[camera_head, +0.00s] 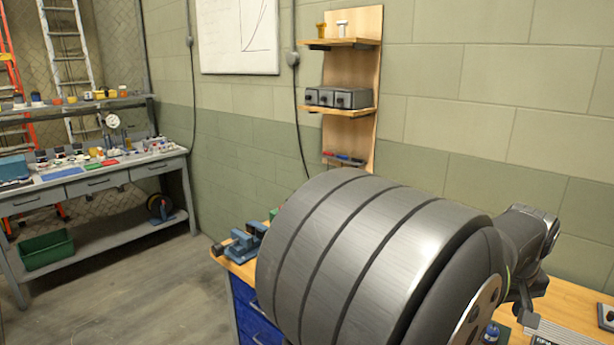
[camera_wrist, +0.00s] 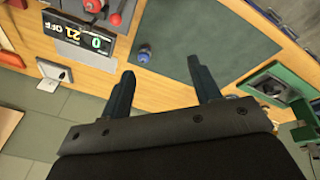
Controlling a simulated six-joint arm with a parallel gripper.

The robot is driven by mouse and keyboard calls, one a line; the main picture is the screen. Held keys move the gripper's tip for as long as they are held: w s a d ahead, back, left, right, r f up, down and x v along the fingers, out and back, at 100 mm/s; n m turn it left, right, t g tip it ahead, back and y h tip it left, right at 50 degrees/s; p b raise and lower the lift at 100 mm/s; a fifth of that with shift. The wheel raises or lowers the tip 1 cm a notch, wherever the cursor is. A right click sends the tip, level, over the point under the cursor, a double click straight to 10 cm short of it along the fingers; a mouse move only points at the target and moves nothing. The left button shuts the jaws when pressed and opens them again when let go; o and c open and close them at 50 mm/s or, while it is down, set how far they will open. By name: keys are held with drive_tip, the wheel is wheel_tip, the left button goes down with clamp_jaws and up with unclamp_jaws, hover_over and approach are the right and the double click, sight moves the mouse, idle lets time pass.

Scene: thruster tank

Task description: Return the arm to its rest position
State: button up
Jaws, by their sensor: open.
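In the wrist view, my gripper (camera_wrist: 160,66) is open, with its two dark fingers spread apart and nothing between them. It hangs over the front part of a wooden workbench (camera_wrist: 165,92). A large grey banded cylinder of my own arm fills the middle of the head view and hides much of the bench. My fingers are not clearly seen in the head view.
A display panel (camera_wrist: 80,38) is at left, a green device (camera_wrist: 285,85) at right. A wall shelf (camera_head: 345,110) stands behind; floor (camera_head: 120,290) at left is clear.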

drive_tip(key=w+d+f+n+g+y, duration=0.1)
drive_tip(key=w+d+f+n, duration=0.1)
drive_tip(key=f+n, duration=0.3)
drive_tip(key=w+d+f+n+g+y, duration=0.1)
drive_tip(key=f+n, duration=0.5)
drive_tip(key=n, duration=0.6)
drive_tip(key=shift+w+d, duration=0.8)
drive_tip(key=shift+w, duration=0.4)
drive_tip(key=shift+f, duration=0.1)
drive_tip(key=shift+c, duration=0.5)
idle(0.3)
